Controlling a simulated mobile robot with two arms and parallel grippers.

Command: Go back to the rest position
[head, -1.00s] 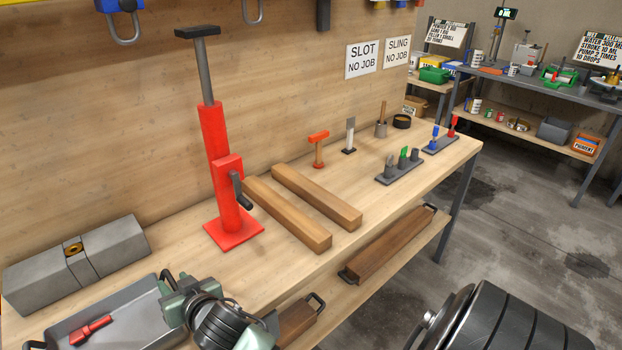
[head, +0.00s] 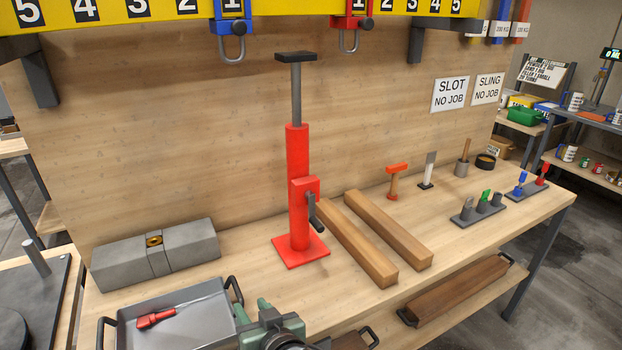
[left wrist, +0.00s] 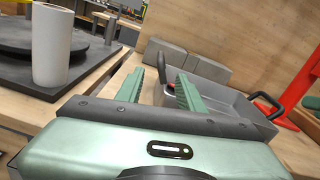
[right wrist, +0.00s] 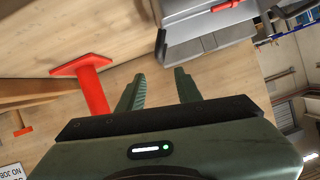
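My right gripper (head: 258,322) shows at the bottom edge of the head view, by the right end of the grey tray (head: 228,318). In the right wrist view its two green fingers (right wrist: 160,80) stand apart with nothing between them. My left gripper is outside the head view. In the left wrist view its fingers (left wrist: 160,80) are also apart and empty, with the tray (left wrist: 232,98) beyond them. A red tool (head: 156,318) lies in the tray.
A red jack (head: 298,190) stands upright on the bench, with two wooden beams (head: 388,230) to its right. A grey block (head: 188,250) lies behind the tray. A white cylinder (left wrist: 60,45) stands on a dark plate at left. A yellow rail (head: 290,15) with hooks hangs above.

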